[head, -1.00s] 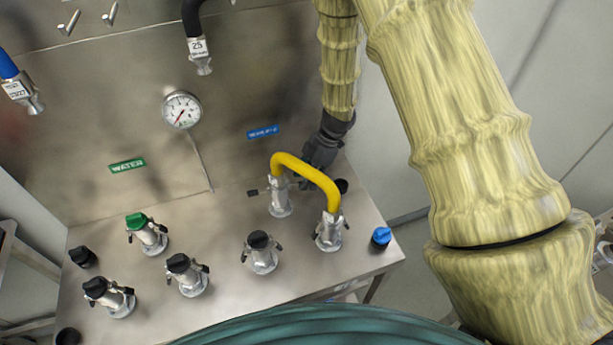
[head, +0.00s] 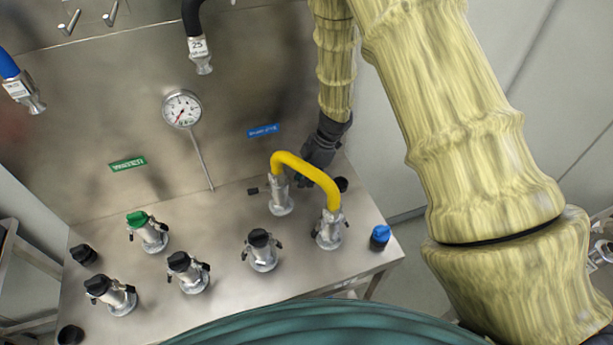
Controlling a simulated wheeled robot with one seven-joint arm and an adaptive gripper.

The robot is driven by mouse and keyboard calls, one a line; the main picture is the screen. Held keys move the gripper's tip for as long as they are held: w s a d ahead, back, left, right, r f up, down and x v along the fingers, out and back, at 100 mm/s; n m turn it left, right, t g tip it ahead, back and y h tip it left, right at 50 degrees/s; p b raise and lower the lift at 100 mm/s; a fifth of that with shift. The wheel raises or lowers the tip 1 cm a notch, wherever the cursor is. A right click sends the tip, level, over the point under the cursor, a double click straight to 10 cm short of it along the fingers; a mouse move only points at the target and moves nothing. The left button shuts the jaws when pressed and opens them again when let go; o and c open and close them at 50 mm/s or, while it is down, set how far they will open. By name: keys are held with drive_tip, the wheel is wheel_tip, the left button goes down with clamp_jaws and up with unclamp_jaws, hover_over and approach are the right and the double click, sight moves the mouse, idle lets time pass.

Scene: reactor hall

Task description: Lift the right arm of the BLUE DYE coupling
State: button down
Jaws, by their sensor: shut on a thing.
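The BLUE DYE coupling (head: 281,198) is a silver fitting on the steel bench, below a blue label (head: 263,131) whose lettering is blurred. One end of a yellow hose (head: 312,175) is seated in it. Its left arm (head: 254,191) sticks out to the left, dark-tipped. Its right arm is hidden behind the hose and my gripper. My dark gripper (head: 308,175) reaches down from behind, just right of the coupling, and is shut on the right arm; the fingertips are partly covered by the hose.
The hose's other end sits in a second coupling (head: 329,232) in front. Several capped couplings stand to the left, one with a green cap (head: 138,217) below the green WATER label (head: 127,164). A loose blue cap (head: 380,237) and a black cap (head: 341,184) lie at right. A gauge (head: 182,108) is behind.

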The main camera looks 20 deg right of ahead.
drive_tip(key=shift+a+r+h+p, duration=0.15)
drive_tip(key=shift+r+h+p, duration=0.55)
drive_tip(key=shift+h+p, duration=0.9)
drive_tip(key=c, duration=1.4)
unclamp_jaws()
drive_tip(key=shift+o, duration=0.2)
drive_tip(key=shift+f+y+b, duration=0.45)
drive_tip(key=shift+y+b, duration=0.25)
drive_tip(key=shift+b, duration=0.05)
drive_tip(key=shift+f+y+b, duration=0.35)
drive_tip(key=shift+y+b, duration=0.65)
drive_tip(key=shift+b, duration=0.15)
